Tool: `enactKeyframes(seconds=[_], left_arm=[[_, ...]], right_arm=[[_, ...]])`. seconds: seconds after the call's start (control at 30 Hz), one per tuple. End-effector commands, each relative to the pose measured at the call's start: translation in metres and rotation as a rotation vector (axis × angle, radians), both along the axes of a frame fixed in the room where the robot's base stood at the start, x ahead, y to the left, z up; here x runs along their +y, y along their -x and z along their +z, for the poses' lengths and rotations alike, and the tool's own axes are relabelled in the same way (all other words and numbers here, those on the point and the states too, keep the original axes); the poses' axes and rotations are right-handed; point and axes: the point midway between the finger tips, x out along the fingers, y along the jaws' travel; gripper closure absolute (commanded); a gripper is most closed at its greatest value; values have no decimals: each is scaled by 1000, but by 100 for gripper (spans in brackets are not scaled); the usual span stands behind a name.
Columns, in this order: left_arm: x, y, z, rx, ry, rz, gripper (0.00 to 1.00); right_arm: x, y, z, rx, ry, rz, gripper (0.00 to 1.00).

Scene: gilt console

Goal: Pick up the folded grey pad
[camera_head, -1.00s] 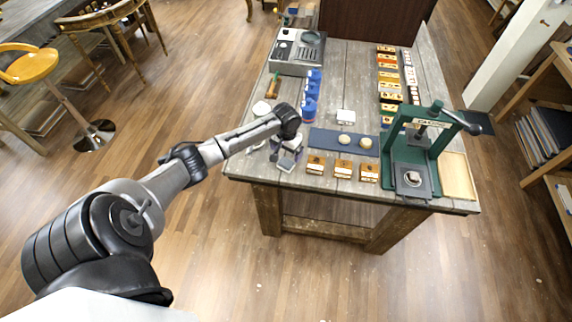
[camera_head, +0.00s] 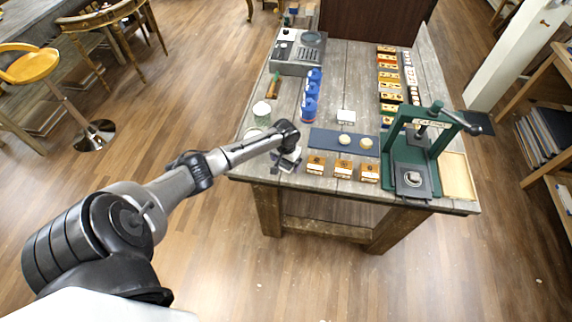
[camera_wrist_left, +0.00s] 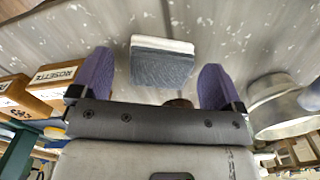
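The folded grey pad (camera_wrist_left: 162,64) lies on the worn grey table in the left wrist view, dark grey on its visible face with a pale band along its far edge. My left gripper (camera_wrist_left: 156,60) is open, its two purple fingers on either side of the pad in the picture, with gaps on both sides. I cannot tell how far above the pad it is. In the head view my left gripper (camera_head: 288,157) is over the table's near left part, and hand and wrist mostly hide the pad there. My right gripper is not in view.
Wooden blocks, one labelled ROSETTE (camera_wrist_left: 55,75), stand close to one finger; a metal vessel (camera_wrist_left: 275,105) stands close to the other. In the head view are blue containers (camera_head: 310,98), a dark blue mat (camera_head: 322,138), a green press (camera_head: 415,150) and a grey machine (camera_head: 298,54).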

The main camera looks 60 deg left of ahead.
Motion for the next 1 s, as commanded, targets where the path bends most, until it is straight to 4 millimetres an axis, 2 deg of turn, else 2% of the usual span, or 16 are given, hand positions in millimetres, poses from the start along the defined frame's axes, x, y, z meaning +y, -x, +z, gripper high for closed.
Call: enactKeyframes(seconds=[0.07, 0.57, 0.83, 1.0], left_arm=[[0, 0, 0, 0, 0, 0, 14], [0, 0, 0, 0, 0, 0, 62], [0, 0, 2, -1, 0, 0, 63], [1, 0, 15, -1, 0, 0, 63]], right_arm=[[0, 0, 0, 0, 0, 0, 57], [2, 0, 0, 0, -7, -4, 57], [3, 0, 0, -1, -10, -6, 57], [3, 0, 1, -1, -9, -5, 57]])
